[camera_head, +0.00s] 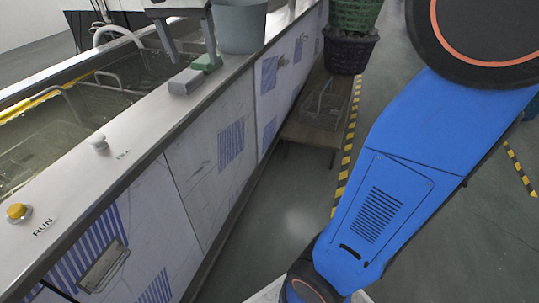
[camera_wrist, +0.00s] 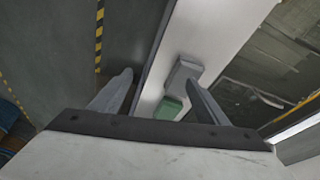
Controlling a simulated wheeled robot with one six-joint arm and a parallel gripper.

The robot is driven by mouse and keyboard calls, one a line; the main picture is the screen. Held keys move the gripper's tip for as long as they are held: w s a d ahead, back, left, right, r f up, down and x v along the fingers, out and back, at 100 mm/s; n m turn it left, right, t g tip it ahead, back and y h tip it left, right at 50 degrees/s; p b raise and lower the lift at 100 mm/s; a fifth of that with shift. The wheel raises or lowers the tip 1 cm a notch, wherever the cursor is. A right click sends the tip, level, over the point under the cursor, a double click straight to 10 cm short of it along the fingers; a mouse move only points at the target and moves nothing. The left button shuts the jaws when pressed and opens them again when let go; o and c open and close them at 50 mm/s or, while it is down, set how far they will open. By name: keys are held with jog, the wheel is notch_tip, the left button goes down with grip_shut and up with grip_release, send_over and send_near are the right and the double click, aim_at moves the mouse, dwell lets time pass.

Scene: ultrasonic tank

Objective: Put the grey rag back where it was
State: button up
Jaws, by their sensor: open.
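The grey rag (camera_head: 186,81) looks like a small folded block. It lies on the light ledge (camera_head: 140,110) along the tank, beside a green folded block (camera_head: 207,63), on its near side in the head view. In the wrist view the grey rag (camera_wrist: 181,73) lies on the ledge above the green block (camera_wrist: 168,107). My gripper (camera_head: 195,60) is over the ledge near the two blocks.
The open tank (camera_head: 60,115) lies left of the ledge. A yellow RUN button (camera_head: 18,212) and a pale FILL knob (camera_head: 99,143) stand on the ledge. A grey bucket (camera_head: 240,25) is beyond the blocks. Dark basket (camera_head: 347,50) and low wooden stand (camera_head: 300,130) are right of the cabinets.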

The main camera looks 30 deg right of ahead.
jog(key=s+d+f+n+t+y, duration=0.1)
jog(key=s+d+f+n, duration=0.2)
jog(key=s+f, duration=0.8)
jog(key=s+d+f+n+t+y, duration=0.1)
jog(key=s+d+f+n, duration=0.2)
jog(key=s+f, duration=0.9)
jog(key=shift+s+d+n, duration=0.2)
jog(key=shift+s+n, duration=0.65)
jog(key=shift+n, duration=0.35)
jog(key=shift+r, duration=0.1)
